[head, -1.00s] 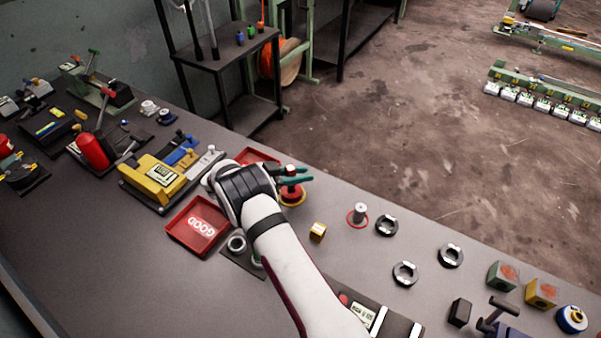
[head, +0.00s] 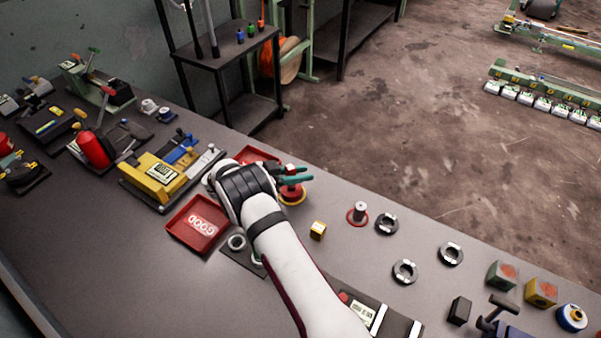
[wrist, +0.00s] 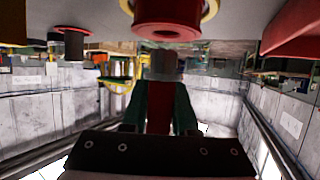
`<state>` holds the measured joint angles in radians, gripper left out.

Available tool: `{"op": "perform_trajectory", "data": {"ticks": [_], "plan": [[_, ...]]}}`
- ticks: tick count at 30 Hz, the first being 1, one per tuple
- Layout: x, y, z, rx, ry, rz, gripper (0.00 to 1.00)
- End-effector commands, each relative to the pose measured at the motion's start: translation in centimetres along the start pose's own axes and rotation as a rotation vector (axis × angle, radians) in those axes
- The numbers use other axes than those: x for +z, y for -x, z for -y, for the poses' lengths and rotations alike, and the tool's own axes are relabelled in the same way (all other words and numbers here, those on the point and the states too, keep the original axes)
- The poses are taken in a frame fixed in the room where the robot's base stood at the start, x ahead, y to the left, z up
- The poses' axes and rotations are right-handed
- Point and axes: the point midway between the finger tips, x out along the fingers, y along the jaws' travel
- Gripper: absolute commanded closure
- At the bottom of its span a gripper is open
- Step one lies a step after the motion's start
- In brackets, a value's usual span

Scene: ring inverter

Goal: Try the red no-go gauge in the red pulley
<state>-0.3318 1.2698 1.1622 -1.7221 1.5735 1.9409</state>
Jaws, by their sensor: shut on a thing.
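The red pulley (head: 291,196) sits on the bench, ringed by a yellow rim, directly below my gripper (head: 293,177). It also shows at the top of the wrist view (wrist: 168,14), with its bore facing the gripper. My gripper's green fingers are shut on the red no-go gauge (wrist: 159,106). In the head view the gauge's upper end shows above the fingers (head: 291,167).
A red tray marked GOOD (head: 186,236) lies left of my arm, and another red tray (head: 250,152) lies behind the gripper. A small yellow block (head: 318,230), a grey post on a red ring (head: 360,210) and several dark rings stand to the right. A yellow fixture (head: 160,178) stands left.

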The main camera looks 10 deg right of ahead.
Motion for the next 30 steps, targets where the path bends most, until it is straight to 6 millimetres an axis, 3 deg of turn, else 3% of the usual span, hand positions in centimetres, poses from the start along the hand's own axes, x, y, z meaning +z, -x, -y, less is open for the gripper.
{"op": "perform_trajectory", "data": {"ticks": [30], "plan": [[0.71,-0.30,0.01,0.000,0.000,0.000,1.00]]}}
